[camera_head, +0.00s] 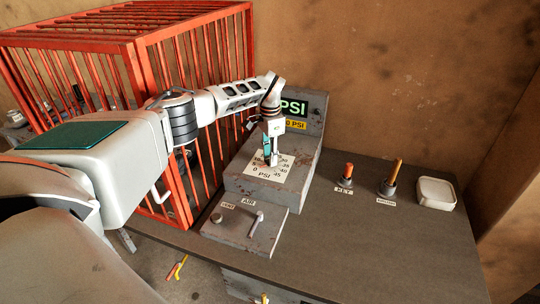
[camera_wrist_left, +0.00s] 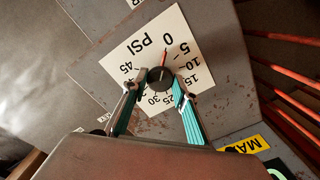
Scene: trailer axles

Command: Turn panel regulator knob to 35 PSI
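The regulator knob (camera_wrist_left: 160,75) is a small dark round knob in the left wrist view, at the middle of a white PSI dial plate (camera_wrist_left: 148,45). Its red pointer points near the 0 mark. My left gripper (camera_wrist_left: 160,83) has its two teal fingers on either side of the knob; I cannot tell whether both touch it. In the head view my left gripper (camera_head: 268,158) reaches down over the dial plate (camera_head: 285,170) on the grey sloped panel (camera_head: 238,178) and hides the knob. The green PSI display (camera_head: 293,107) is partly covered by my arm. My right gripper is not in view.
A red barred cage (camera_head: 140,60) stands close on the left. A lower box with an AIR label (camera_head: 247,202) and small lever is in front. A KEY switch (camera_head: 345,182), another upright switch (camera_head: 390,182) and a white box (camera_head: 436,193) stand right. The front right tabletop is clear.

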